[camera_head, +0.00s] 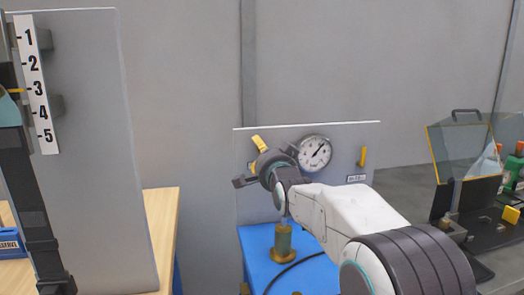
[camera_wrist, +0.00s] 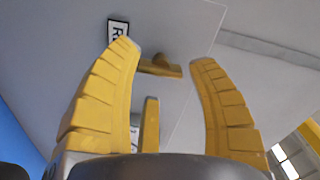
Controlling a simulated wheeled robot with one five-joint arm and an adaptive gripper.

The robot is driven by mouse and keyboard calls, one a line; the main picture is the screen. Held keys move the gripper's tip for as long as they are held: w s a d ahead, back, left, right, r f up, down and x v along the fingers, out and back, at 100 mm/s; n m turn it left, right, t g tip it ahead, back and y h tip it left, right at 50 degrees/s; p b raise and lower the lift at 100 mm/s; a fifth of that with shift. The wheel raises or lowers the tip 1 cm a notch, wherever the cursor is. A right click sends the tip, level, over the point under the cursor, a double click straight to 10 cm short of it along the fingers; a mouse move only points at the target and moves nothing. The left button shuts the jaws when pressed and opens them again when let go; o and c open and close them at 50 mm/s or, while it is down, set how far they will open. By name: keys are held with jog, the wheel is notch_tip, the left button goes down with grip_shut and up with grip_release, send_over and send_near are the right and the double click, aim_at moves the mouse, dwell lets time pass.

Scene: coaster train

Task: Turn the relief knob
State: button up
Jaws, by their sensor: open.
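The relief knob (camera_wrist: 160,68) is a yellow bar on a round hub in the wrist view. In the head view my gripper (camera_head: 256,154) is in front of the panel's left part (camera_head: 330,195), left of the round gauge (camera_head: 315,153), and covers that area. The knob cannot be clearly told from the fingers there.
A yellow upright handle (camera_head: 363,157) with a small label stands right of the gauge. A blue bench (camera_head: 310,280) with a brass fitting (camera_head: 284,242) and black cable is below. A tall grey board (camera_head: 90,130) stands left. A clear guard (camera_head: 465,150) is at right.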

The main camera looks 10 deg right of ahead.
jog(key=shift+w, duration=1)
grip_shut()
